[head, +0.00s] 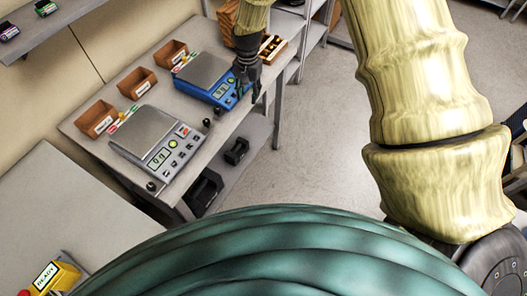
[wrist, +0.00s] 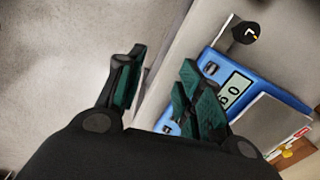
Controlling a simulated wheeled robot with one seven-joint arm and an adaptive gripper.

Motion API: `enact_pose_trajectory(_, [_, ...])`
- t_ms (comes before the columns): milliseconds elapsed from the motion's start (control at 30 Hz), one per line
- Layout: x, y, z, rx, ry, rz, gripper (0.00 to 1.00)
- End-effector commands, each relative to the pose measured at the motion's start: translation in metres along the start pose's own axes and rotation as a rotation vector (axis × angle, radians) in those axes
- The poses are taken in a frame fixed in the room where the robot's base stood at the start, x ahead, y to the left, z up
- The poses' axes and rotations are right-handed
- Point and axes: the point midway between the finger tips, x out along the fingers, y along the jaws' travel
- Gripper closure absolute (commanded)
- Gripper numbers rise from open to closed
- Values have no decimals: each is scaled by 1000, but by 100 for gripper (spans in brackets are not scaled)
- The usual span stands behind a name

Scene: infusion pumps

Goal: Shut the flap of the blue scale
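The blue scale (head: 224,95) stands on the bench, its grey weighing plate (head: 203,69) on top and its display and buttons on the front. In the wrist view the blue scale (wrist: 262,82) lies right of my gripper, with the lit display (wrist: 235,91) showing. My gripper (head: 247,92) hangs at the scale's right front corner, by the bench edge. In the wrist view my gripper (wrist: 158,70) is open, with nothing between its teal fingers. The right finger overlaps the scale's front; I cannot tell if it touches.
A grey scale (head: 160,145) stands nearer on the same bench. Brown bins (head: 97,119) line the wall side, and a wooden box (head: 272,48) stands beyond the blue scale. A black knob (wrist: 246,32) is near the scale. Open floor (head: 320,130) lies right of the bench.

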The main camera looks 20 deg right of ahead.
Motion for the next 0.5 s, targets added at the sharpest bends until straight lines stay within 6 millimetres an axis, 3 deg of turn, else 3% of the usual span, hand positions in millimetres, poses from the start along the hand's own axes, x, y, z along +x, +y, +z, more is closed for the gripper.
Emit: enact_pose_trajectory(500, [61,28,32,-83,-10,-7,63])
